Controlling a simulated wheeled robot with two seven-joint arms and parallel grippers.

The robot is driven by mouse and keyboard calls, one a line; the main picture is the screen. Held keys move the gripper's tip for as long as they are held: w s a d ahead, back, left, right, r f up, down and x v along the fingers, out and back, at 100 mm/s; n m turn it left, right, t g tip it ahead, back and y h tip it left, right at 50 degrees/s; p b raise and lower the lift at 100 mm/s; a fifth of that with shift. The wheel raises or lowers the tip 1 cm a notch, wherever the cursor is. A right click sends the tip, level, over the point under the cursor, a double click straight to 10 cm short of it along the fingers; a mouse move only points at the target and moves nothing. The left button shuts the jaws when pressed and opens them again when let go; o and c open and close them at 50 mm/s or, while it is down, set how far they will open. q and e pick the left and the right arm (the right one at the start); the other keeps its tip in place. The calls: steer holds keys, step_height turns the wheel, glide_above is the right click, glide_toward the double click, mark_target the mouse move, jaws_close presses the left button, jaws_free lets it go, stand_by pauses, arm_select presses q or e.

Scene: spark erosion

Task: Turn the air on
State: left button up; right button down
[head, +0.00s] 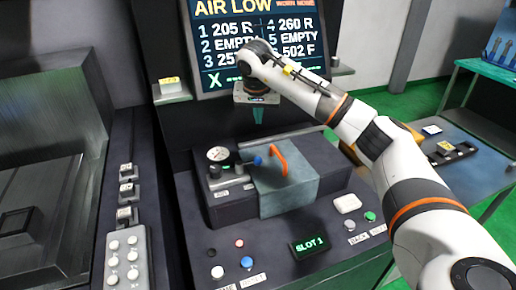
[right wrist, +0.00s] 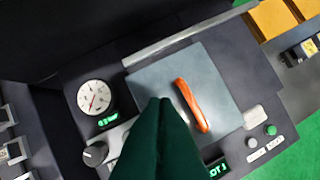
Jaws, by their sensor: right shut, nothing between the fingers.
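The screen (head: 258,30) reads AIR LOW at the top. A round white gauge (head: 218,154) stands at the left of the dark console unit; in the right wrist view the gauge (right wrist: 95,97) has a small green readout below it. A black knob (head: 213,172) sits below the gauge, and it also shows in the right wrist view (right wrist: 95,152). A blue-ended lever (head: 258,161) lies right of the gauge; the fingers hide it in the right wrist view. My right gripper (head: 257,118) is shut and empty, above and apart from the unit. My left gripper is out of view.
A grey lid (head: 300,190) with an orange handle (head: 279,158) adjoins the lever. Buttons and a SLOT 1 display (head: 310,246) are on the front panel. A side table (head: 470,178) stands right. The air above the unit is free.

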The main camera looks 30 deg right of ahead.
steer(key=shift+f, duration=0.1)
steer(key=p+x, duration=0.3)
steer(key=x, duration=0.7)
steer(key=shift+s+a, duration=0.1)
steer(key=shift+a, duration=0.1)
steer(key=s+a+p, duration=0.1)
steer(key=s+a+f+p, duration=0.1)
steer(key=shift+s+f, duration=0.2)
steer(key=shift+s, duration=0.1)
steer(key=shift+a+f, duration=0.1)
